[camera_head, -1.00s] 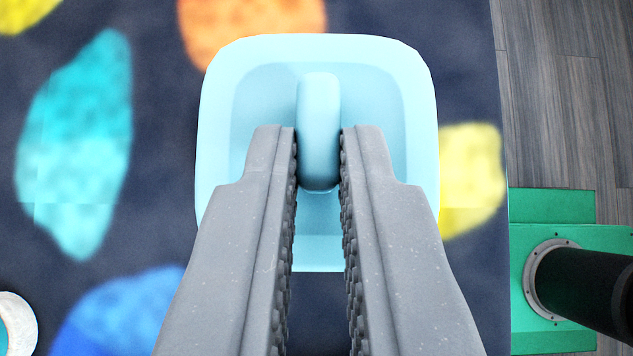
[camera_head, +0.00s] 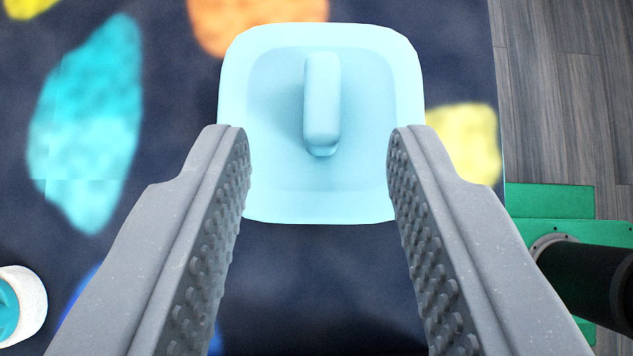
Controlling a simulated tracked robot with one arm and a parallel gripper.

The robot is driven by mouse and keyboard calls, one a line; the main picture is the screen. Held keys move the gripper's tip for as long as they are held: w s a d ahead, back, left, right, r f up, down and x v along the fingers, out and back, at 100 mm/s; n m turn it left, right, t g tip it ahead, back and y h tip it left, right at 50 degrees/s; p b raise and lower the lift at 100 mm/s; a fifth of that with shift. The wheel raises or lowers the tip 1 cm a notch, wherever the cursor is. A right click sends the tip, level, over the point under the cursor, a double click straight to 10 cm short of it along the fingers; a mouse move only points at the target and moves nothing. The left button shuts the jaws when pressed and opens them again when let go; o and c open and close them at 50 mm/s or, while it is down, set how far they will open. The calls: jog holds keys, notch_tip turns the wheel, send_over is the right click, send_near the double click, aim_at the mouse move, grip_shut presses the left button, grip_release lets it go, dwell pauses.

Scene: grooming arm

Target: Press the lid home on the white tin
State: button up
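A light blue, rounded-square lid (camera_head: 385,85) with a raised upright handle (camera_head: 322,95) lies in the upper middle of the view. No white tin shows under it; whatever is beneath the lid is hidden, so I cannot tell how it is seated. My gripper (camera_head: 318,140) is wide open and empty. Its fingers overlap the near part of the lid in the view, one on each side, and the handle stands clear of both.
A white round thing (camera_head: 30,305) with a teal inside stands at the lower left, cut by the frame edge. A dark patterned mat (camera_head: 180,75) spreads around the lid. A grey wood floor (camera_head: 545,110) is at the right, with a green part and black cylinder (camera_head: 590,280).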

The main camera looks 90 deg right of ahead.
jog(key=p+v, duration=0.2)
jog(key=v, duration=0.9)
jog(key=shift+a+r, duration=0.25)
jog(key=shift+a, duration=0.05)
jog(key=shift+r, duration=0.1)
notch_tip(320, 180, up, 26)
jog(key=s+a+n+t+y+p, duration=0.2)
jog(key=n+t+y+p, duration=0.2)
jog(key=n+t, duration=0.45)
jog(key=s+a+r+n+t+y+p, duration=0.1)
jog(key=s+r+n+t+y, duration=0.1)
jog(key=r, duration=0.7)
jog(key=s+a+r+n+t+y+p, duration=0.1)
jog(key=s+a+r+n+t+y, duration=0.1)
jog(key=s+r+n, duration=0.5)
notch_tip(320, 180, up, 4)
jog(key=shift+s+f+t+y, duration=0.25)
jog(key=shift+t+y, duration=0.25)
jog(key=shift+t, duration=0.75)
jog(key=shift+s, duration=0.1)
